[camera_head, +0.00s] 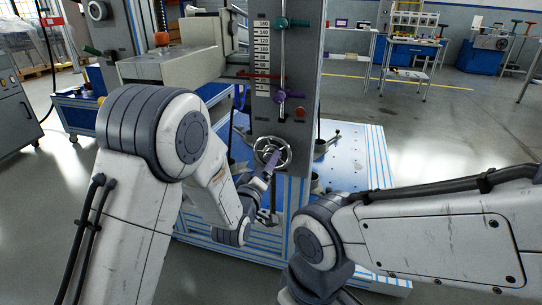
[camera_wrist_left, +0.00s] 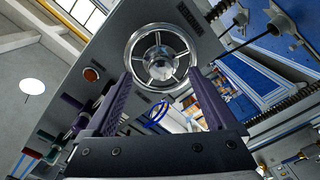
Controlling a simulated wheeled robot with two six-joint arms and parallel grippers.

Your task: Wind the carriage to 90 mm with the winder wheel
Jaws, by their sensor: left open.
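The winder wheel (camera_head: 271,152) is a chrome spoked handwheel low on the front of the grey upright panel. It also shows large in the left wrist view (camera_wrist_left: 161,57). My left gripper (camera_head: 271,164) is right in front of the wheel. In the left wrist view its two purple fingers (camera_wrist_left: 161,77) are open, with the tips at the lower left and lower right of the wheel rim; I cannot tell whether they touch it. My right gripper is out of view.
A purple knob (camera_head: 280,96) and a teal knob (camera_head: 282,22) sit on the rod beside the scale. An orange-red button (camera_head: 299,112) is on the panel, right above the wheel. The blue machine bed (camera_head: 350,150) lies behind. Open floor extends to the right.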

